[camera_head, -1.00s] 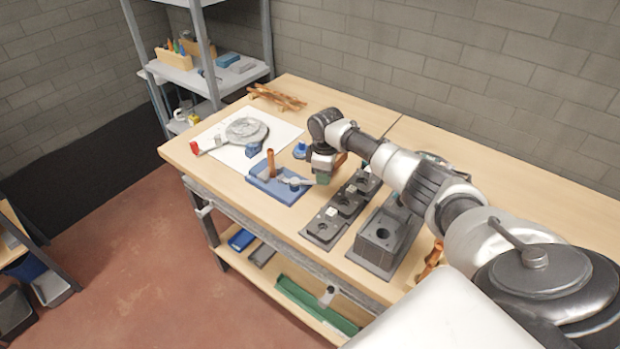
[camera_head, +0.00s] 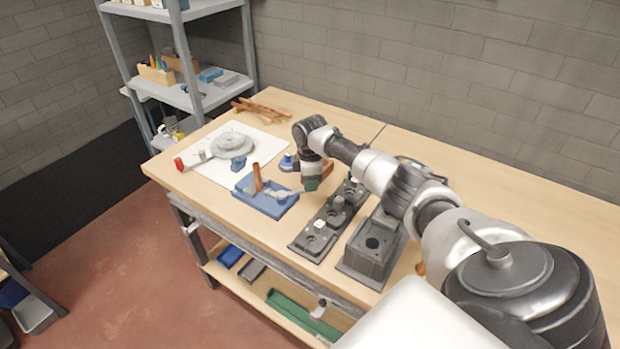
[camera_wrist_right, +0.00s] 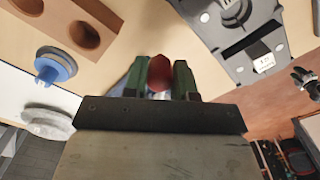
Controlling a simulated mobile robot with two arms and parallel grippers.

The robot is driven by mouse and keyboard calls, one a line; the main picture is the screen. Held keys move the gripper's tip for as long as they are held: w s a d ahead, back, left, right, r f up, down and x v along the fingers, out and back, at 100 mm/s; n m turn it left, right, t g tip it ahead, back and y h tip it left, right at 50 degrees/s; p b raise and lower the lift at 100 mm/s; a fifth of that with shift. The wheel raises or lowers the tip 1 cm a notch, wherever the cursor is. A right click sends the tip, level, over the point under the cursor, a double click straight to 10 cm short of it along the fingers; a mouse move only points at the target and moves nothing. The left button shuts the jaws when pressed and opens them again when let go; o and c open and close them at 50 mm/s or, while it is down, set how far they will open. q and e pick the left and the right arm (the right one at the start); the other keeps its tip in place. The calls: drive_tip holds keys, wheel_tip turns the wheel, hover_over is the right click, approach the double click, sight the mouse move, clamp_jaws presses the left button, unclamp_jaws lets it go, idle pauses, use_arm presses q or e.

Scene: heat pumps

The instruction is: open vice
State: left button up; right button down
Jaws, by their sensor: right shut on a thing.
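The vice (camera_head: 259,203) is a blue block with an upright copper pipe (camera_head: 257,178) in it, on the workbench. Its grey lever (camera_head: 291,194) sticks out to the right. My right gripper (camera_head: 311,185) is at the lever's outer end, pointing down. In the right wrist view, my right gripper's green fingers (camera_wrist_right: 160,80) are shut on a red knob (camera_wrist_right: 159,72), which appears to be the lever's end. The vice itself is mostly hidden behind the fingers there. My left gripper is not in view.
A dark fixture strip (camera_head: 316,236) stands close right of the vice, with a grey block fixture (camera_head: 372,243) beyond. A blue round part (camera_head: 287,161) and a wooden block with holes (camera_wrist_right: 75,30) are behind. White paper (camera_head: 268,139) lies behind left.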

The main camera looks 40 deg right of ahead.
drive_tip(key=c, duration=0.9)
unclamp_jaws()
drive_tip(key=shift+w, duration=0.1)
drive_tip(key=shift+r, duration=0.1)
wheel_tip(320, 180, up, 11)
drive_tip(key=b, duration=0.2)
drive_tip(key=shift+f, duration=0.2)
